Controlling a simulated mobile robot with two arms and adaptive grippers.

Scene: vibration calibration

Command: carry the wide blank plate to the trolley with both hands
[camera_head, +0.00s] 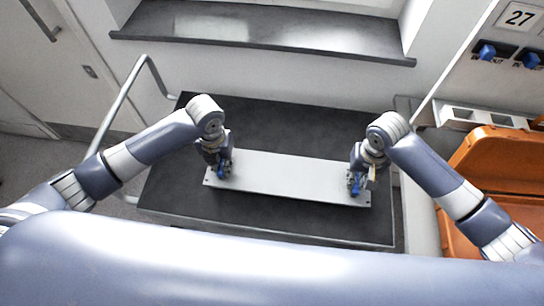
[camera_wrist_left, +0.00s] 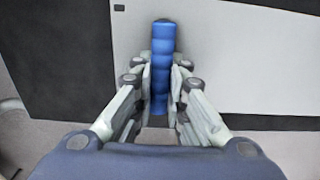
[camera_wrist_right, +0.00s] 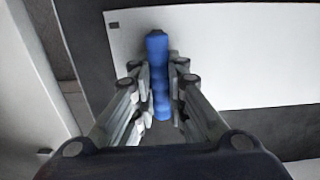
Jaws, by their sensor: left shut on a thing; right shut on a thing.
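The wide blank plate (camera_head: 285,177) is a long, light grey panel with a blue handle near each end. It is over the dark top of the trolley (camera_head: 270,222); I cannot tell whether it touches the top. My left gripper (camera_head: 221,172) is shut on the left blue handle (camera_wrist_left: 162,60), which stands between its fingers in the left wrist view. My right gripper (camera_head: 355,182) is shut on the right blue handle (camera_wrist_right: 158,75), seen between its fingers in the right wrist view. The plate's underside is hidden.
The trolley's push rail (camera_head: 125,100) rises at the left. A dark window sill (camera_head: 260,38) runs along the wall behind. Bare trolley top shows around the plate.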

